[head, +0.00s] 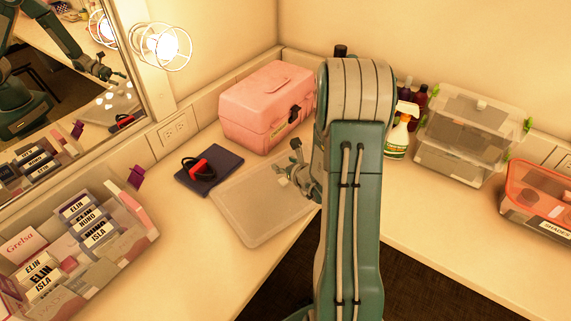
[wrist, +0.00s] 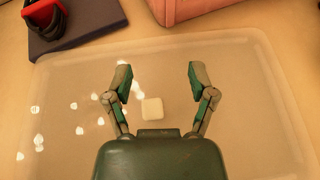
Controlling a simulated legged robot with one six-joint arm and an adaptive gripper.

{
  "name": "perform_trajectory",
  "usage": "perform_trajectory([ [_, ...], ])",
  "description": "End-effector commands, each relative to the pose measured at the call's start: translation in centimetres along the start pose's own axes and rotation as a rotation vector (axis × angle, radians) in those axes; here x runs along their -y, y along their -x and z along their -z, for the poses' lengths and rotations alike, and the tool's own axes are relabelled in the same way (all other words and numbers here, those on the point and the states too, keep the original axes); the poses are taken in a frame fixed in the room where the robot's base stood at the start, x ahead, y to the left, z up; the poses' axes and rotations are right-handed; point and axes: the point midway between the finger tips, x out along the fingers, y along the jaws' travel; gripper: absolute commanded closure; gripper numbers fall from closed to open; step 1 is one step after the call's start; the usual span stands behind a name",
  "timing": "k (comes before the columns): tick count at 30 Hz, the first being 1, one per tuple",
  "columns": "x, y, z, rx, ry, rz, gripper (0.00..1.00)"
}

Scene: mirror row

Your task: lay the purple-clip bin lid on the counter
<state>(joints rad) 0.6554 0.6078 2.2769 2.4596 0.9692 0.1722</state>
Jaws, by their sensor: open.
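The clear, frosted bin lid (head: 245,215) lies flat on the counter, near its front edge. My arm hides its right end in the head view. The lid also fills much of the wrist view (wrist: 235,125), with a small pale square knob (wrist: 152,108) on it. My gripper (head: 288,168) is over the lid. In the wrist view my gripper (wrist: 159,76) is open and empty, its fingers apart on either side of the knob and beyond it. The open bin with a purple clip (head: 136,177) stands at the left, holding labelled boxes.
A dark folder (head: 209,172) with a red-and-black item (head: 196,170) on it lies just left of the lid. A pink case (head: 266,108) stands behind. A spray bottle (head: 402,130), stacked clear bins (head: 465,138) and an orange-lidded bin (head: 538,192) are at the right.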

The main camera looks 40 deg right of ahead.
Motion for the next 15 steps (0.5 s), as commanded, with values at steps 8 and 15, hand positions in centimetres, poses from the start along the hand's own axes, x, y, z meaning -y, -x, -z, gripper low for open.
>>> perform_trajectory([
  [8,0.3,4.6,-0.2,0.001,-0.003,0.003,0.28],
  [15,0.3,9.5,-0.2,0.002,-0.002,0.003,0.28],
])
